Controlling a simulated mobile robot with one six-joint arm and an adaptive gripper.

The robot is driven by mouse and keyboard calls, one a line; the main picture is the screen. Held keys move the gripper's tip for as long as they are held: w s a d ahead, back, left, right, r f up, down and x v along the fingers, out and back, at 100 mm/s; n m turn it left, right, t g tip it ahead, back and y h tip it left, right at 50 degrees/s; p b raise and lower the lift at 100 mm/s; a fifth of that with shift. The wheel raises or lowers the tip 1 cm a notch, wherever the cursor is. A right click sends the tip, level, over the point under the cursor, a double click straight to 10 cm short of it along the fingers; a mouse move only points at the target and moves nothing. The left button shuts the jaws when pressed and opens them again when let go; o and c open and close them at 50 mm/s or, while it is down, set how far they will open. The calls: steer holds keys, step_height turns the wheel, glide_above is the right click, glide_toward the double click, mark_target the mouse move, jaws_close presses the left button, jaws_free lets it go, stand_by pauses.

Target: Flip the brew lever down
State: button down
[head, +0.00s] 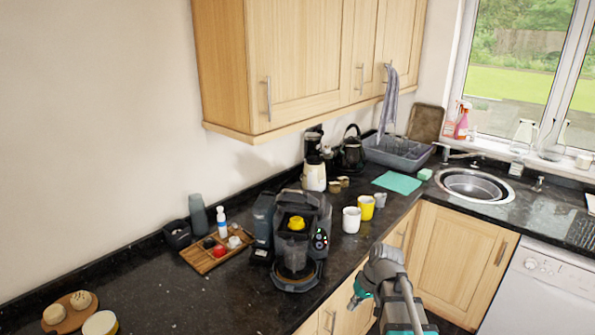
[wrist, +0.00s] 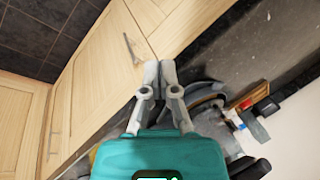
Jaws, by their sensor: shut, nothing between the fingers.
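The dark grey coffee machine (head: 318,212) stands on the black counter in the head view, with a yellow part (head: 296,223) at its top front and lit buttons on its right side. I cannot make out the brew lever for certain. My gripper (head: 354,304) is in front of the counter edge, to the right of the machine's base and apart from it. In the wrist view my gripper (wrist: 160,68) is shut and empty, its fingertips together. Part of the machine (wrist: 207,92) shows beside and behind the fingers there, mostly hidden by my gripper.
White mugs (head: 351,220) and a yellow mug (head: 366,207) stand right of the machine. A wooden tray (head: 207,266) with small items lies to its left. Upper cabinets (head: 300,60) overhang the back.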

steer(key=w+a+r+n+y+p, duration=0.2)
steer(key=w+r+y+p, duration=0.2)
steer(key=r, duration=0.7)
steer(key=w+a+r+n+y+p, duration=0.2)
steer(key=w+r+n+y+p, duration=0.1)
steer(key=w+r+p, duration=0.5)
steer(key=w+a+r+n+y+p, duration=0.2)
steer(key=w+r+p, duration=0.4)
steer(key=r, duration=0.8)
steer(key=w+n+y, duration=0.1)
steer(key=w+y, duration=0.1)
steer(key=w, duration=0.1)
steer(key=shift+r+y, duration=0.2)
steer(key=shift+y, duration=0.1)
steer(key=shift+s+a, duration=0.1)
steer(key=shift+a, duration=0.05)
steer(key=b, duration=0.3)
glide_above(299, 198)
steer(key=w, duration=0.2)
step_height(299, 198, down, 3)
steer(key=shift+s+f, duration=0.1)
steer(key=shift+s+f+b, duration=0.85)
steer(key=shift+f+b, duration=0.25)
steer(key=shift+s+a, duration=0.1)
